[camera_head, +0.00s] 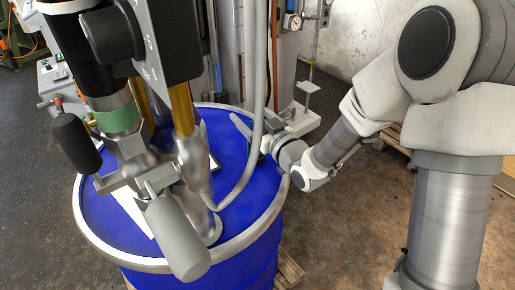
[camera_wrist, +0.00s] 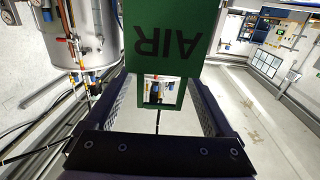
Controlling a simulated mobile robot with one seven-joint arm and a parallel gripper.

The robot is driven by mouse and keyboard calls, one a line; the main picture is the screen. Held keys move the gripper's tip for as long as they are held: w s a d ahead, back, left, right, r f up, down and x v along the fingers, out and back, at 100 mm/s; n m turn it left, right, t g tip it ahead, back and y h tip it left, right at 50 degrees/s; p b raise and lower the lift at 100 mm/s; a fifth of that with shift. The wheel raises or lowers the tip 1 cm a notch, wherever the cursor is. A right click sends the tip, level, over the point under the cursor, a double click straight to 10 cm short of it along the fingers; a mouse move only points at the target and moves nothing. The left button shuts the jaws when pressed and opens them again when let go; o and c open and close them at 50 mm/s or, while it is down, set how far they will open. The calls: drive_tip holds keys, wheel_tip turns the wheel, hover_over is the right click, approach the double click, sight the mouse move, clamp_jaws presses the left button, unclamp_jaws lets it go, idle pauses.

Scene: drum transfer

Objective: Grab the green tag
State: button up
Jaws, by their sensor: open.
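The green tag (camera_wrist: 168,38) fills the top middle of the wrist view. It bears the dark letters AIR, upside down, and has a rectangular opening near its lower edge. My gripper (camera_wrist: 158,90) is open, with one finger on each side of the tag's lower end. I cannot tell whether either finger touches it. In the head view my gripper (camera_head: 250,138) is over the right part of the blue drum's top, beside a grey hose. I cannot make out the tag in that view.
A drum pump (camera_head: 188,170) with a grey hose (camera_head: 256,90) stands on the blue drum (camera_head: 240,185), close left of my gripper. The drum's metal rim (camera_head: 262,219) runs below. Open floor (camera_head: 340,235) lies to the right.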

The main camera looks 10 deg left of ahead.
drive_tip(key=shift+c, duration=0.3)
clamp_jaws()
drive_tip(key=shift+r, duration=0.15)
idle(0.4)
